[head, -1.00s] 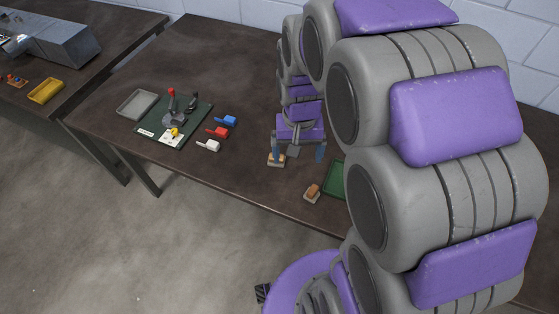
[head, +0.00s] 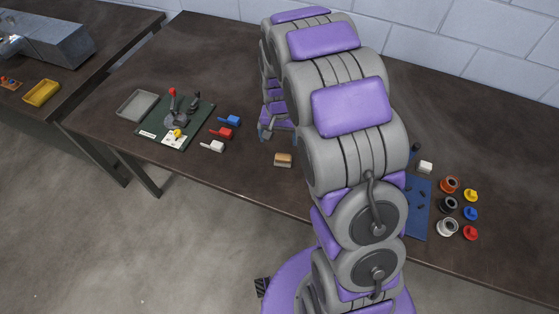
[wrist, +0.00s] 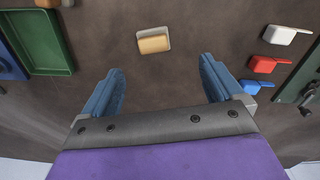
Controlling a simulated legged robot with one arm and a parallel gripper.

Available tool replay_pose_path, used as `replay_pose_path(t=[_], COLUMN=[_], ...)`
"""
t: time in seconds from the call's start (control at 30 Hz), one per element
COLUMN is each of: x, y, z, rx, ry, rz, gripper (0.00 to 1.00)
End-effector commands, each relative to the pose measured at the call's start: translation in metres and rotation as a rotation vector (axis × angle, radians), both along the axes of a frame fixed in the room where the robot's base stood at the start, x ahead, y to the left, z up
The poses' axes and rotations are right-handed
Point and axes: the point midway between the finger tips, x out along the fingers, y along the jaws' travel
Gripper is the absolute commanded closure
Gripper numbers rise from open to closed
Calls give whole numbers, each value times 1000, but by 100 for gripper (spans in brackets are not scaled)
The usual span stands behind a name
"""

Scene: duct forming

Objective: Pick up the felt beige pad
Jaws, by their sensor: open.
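A tan block-like pad on a paler base (head: 283,160) lies on the dark table near its front edge; it looks like the beige pad, though felt cannot be made out. In the wrist view the same pad (wrist: 153,41) lies flat beyond the fingertips, roughly centred between them and apart from both. My gripper (wrist: 162,85) is open and empty, its two blue fingers spread wider than the pad. In the head view my arm hides most of the gripper, and a blue finger shows just behind and left of the pad.
In the wrist view a green tray (wrist: 46,42) is at left, with a brown block (wrist: 50,3) at its top edge. White (wrist: 284,35), red (wrist: 266,64) and blue (wrist: 256,87) handled pieces lie at right. Bare table surrounds the pad.

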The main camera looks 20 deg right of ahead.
Motion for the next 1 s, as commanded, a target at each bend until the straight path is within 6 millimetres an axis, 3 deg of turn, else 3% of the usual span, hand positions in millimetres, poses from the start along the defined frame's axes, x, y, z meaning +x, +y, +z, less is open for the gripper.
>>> replay_pose_path(t=[0.3,0.6,0.83,1.0], x=[-1,0,0,1], y=[-6,1,-4,-8], z=[-65,-85,-119,-128], rx=[6,-3,2,5], ry=[3,-1,1,-1], rz=[-3,-2,-2,-3], gripper=[6,6,6,6])
